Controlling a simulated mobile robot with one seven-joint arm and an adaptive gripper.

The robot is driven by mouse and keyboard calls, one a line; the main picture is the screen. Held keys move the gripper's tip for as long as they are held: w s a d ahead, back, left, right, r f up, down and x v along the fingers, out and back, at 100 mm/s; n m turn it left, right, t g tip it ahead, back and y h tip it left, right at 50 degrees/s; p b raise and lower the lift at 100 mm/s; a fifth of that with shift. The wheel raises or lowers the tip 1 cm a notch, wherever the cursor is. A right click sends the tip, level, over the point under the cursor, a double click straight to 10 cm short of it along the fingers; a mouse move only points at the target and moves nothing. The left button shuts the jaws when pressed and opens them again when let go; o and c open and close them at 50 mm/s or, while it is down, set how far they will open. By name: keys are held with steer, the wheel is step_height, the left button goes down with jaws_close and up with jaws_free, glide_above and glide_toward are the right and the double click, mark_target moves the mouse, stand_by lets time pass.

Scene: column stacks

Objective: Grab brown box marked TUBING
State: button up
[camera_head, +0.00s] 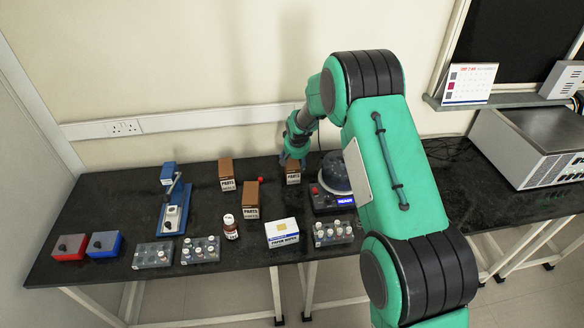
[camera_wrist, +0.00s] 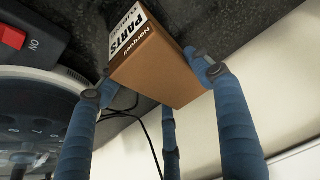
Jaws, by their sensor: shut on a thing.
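A brown box (camera_head: 293,173) stands near the back of the black bench, left of the round-lidded machine. My gripper (camera_head: 291,158) is down at this box from above. Two more brown boxes stand to the left: one at the back (camera_head: 227,175) and one further forward (camera_head: 250,205). Both labels appear to read PARTS.
The machine (camera_head: 333,180) with a red switch is close beside the held box. A blue press (camera_head: 174,205), a brown bottle (camera_head: 230,227), a white paper box (camera_head: 282,232), vial racks (camera_head: 200,250) and red and blue boxes (camera_head: 104,244) share the bench. Black cables lie behind.

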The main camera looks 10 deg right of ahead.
steer(key=shift+r, duration=0.1)
steer(key=shift+r+p, duration=0.3)
steer(key=shift+r, duration=0.4)
steer(key=v, duration=0.2)
steer(key=shift+r+p, duration=0.4)
steer(key=s+d+r+p, duration=0.1)
steer(key=s, duration=1.4)
steer(key=shift+r+p, duration=0.15)
steer(key=shift+p, duration=0.15)
steer(key=shift+s, duration=0.1)
